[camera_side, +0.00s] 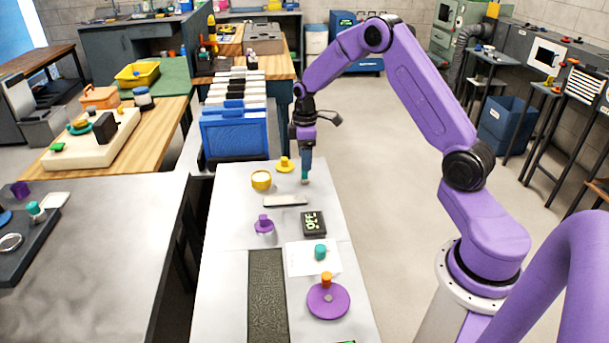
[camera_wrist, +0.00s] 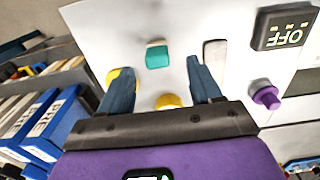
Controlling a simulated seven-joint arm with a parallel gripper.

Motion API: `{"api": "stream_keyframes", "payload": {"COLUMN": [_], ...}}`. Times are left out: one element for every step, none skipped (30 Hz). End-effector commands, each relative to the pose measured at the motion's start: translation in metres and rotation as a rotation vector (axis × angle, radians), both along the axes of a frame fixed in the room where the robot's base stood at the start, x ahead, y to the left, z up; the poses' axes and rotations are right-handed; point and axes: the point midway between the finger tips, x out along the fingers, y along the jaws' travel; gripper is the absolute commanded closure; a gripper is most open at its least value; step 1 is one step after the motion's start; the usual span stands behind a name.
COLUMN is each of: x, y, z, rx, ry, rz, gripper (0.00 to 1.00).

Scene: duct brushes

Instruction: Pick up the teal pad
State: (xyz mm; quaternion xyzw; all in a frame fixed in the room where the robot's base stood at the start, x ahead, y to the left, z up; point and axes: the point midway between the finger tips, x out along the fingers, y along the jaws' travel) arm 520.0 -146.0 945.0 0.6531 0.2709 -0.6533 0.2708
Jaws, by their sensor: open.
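The teal pad (camera_wrist: 157,56) is a small rounded block on the white table, in the upper middle of the wrist view. My gripper (camera_wrist: 159,70) is open, one dark blue finger on each side of the picture gap, with the pad just past the fingertips. Nothing is held. In the side view my gripper (camera_side: 305,176) points down over the far right part of the table, and a bit of teal shows at its tips. Its exact height above the pad cannot be told. A separate teal cylinder (camera_side: 320,252) stands on a white sheet nearer the camera.
A yellow dish (camera_side: 261,180), a yellow knobbed piece (camera_side: 285,165) and a grey bar (camera_side: 286,201) lie close by. A dark OFF box (camera_side: 313,224), a purple knobbed piece (camera_side: 264,225) and a purple disc (camera_side: 328,301) are nearer. Blue binders (camera_side: 234,135) stand beyond the table's far left.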

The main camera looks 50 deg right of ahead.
Motion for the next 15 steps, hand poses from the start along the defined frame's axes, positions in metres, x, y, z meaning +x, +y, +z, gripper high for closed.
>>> {"api": "stream_keyframes", "payload": {"x": [0.0,0.001,0.001,0.002,0.002,0.003,0.004,0.005,0.005,0.005,0.005,0.005,0.005,0.005,0.005], "y": [0.0,0.0,0.0,0.0,0.0,0.0,0.0,0.0,0.0,0.0,0.0,0.0,0.0,0.0,0.0], "z": [-0.003,-0.006,-0.011,-0.015,-0.019,-0.025,-0.029,-0.032,-0.037,-0.041,-0.044,-0.047,-0.049,-0.05,-0.051], "rx": [0.0,0.0,0.0,0.0,0.0,0.0,0.001,0.001,0.001,0.0,0.0,0.0,0.0,0.0,0.0], "ry": [0.0,0.0,0.001,0.001,0.003,0.003,0.002,0.002,0.002,0.003,0.001,0.0,0.0,0.0,0.0], "rz": [0.0,0.0,0.0,0.0,0.0,0.0,0.0,0.0,0.0,0.001,0.001,0.0,0.0,0.0,0.0], "gripper": [0.36,0.36,0.36,0.36,0.36,0.36,0.36,0.36,0.36,0.36,0.36,0.36,0.36,0.36,0.36]}}
